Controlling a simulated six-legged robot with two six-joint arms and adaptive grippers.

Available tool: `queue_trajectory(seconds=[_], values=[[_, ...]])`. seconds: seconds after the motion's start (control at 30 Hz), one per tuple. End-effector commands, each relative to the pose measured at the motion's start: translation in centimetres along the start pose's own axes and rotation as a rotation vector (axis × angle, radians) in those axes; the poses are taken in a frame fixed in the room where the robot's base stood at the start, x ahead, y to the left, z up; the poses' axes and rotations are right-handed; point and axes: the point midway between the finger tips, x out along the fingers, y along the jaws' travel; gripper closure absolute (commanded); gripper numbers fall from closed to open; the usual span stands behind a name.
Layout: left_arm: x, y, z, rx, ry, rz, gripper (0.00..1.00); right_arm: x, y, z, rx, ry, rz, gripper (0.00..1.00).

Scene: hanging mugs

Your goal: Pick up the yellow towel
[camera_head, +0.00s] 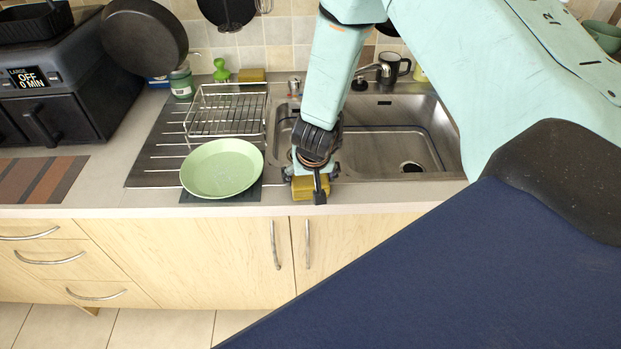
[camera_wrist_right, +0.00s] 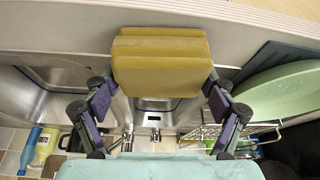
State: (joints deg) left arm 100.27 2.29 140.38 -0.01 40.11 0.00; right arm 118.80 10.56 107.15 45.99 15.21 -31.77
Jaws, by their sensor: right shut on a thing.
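The yellow towel (camera_head: 303,189), a folded mustard-coloured block, is at the front edge of the counter by the sink. My right gripper (camera_head: 313,184) reaches down over it and is shut on it. In the right wrist view the towel (camera_wrist_right: 160,62) sits between the two fingers of the right gripper (camera_wrist_right: 160,88), one finger at each side. Whether the towel still touches the counter I cannot tell. My left gripper is not in view.
A green plate (camera_head: 222,168) lies just left of the gripper, with a wire dish rack (camera_head: 228,112) behind it. The steel sink (camera_head: 400,145) is to the right. A yellow block (camera_head: 252,76) sits by the back wall. A dark mug (camera_head: 394,67) stands behind the sink.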

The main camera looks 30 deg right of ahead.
Motion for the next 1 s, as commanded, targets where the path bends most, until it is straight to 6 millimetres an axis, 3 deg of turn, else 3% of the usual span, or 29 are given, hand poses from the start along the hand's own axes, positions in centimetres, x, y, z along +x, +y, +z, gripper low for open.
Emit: queue_trajectory(seconds=[0.27,0.57,0.7,1.0], values=[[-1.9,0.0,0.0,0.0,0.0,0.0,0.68,-3.5,0.0,-1.6,0.001,0.003,-0.002,0.47],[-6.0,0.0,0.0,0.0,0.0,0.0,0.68,-10.2,-0.1,-4.3,0.002,0.002,-0.002,0.47],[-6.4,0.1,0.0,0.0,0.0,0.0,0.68,-12.7,-0.1,-5.3,0.003,0.003,-0.003,0.47],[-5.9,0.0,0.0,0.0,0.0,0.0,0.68,-15.4,0.0,-6.4,0.002,0.003,0.0,0.47]])
